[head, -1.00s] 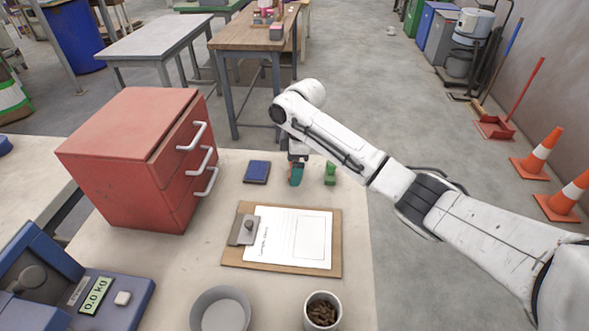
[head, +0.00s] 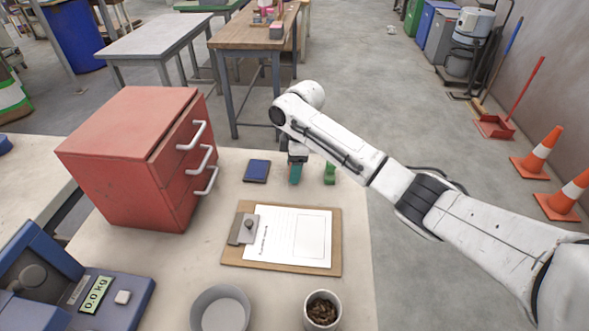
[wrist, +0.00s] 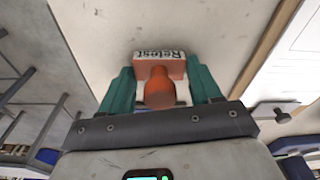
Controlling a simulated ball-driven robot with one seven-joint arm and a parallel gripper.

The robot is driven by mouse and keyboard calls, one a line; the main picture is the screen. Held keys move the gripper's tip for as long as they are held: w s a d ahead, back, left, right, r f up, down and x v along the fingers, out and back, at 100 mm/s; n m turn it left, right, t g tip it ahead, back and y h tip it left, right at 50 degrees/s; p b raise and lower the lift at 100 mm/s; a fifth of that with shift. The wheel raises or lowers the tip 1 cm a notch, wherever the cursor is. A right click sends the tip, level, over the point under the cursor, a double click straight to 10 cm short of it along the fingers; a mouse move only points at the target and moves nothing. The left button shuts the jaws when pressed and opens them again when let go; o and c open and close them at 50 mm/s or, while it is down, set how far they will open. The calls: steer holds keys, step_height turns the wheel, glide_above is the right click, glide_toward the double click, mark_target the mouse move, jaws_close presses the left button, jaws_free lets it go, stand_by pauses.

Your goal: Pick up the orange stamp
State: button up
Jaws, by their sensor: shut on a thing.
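The orange stamp (wrist: 158,88) shows in the wrist view between the teal fingers, its rounded handle towards me and its block marked "Retest" beyond. My gripper (wrist: 163,82) is shut on it. In the head view my gripper (head: 295,175) points down at the far part of the table, between a dark blue pad and a green stamp. The orange stamp is mostly hidden there by the fingers. I cannot tell whether it touches the table.
The green stamp (head: 330,173) stands close on the right, the blue pad (head: 257,171) on the left. A clipboard (head: 232,255) lies nearer. A red drawer cabinet (head: 125,170) stands left. A grey bowl (head: 220,310) and a cup of pellets (head: 322,310) are at the front.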

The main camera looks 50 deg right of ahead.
steer(key=shift+r, duration=0.15)
steer(key=shift+r, duration=0.55)
steer(key=s+r+p, duration=0.3)
steer(key=s+r, duration=0.8)
steer(key=s, duration=0.3)
steer(key=shift+d+r, duration=0.2)
steer(key=shift+r, duration=0.15)
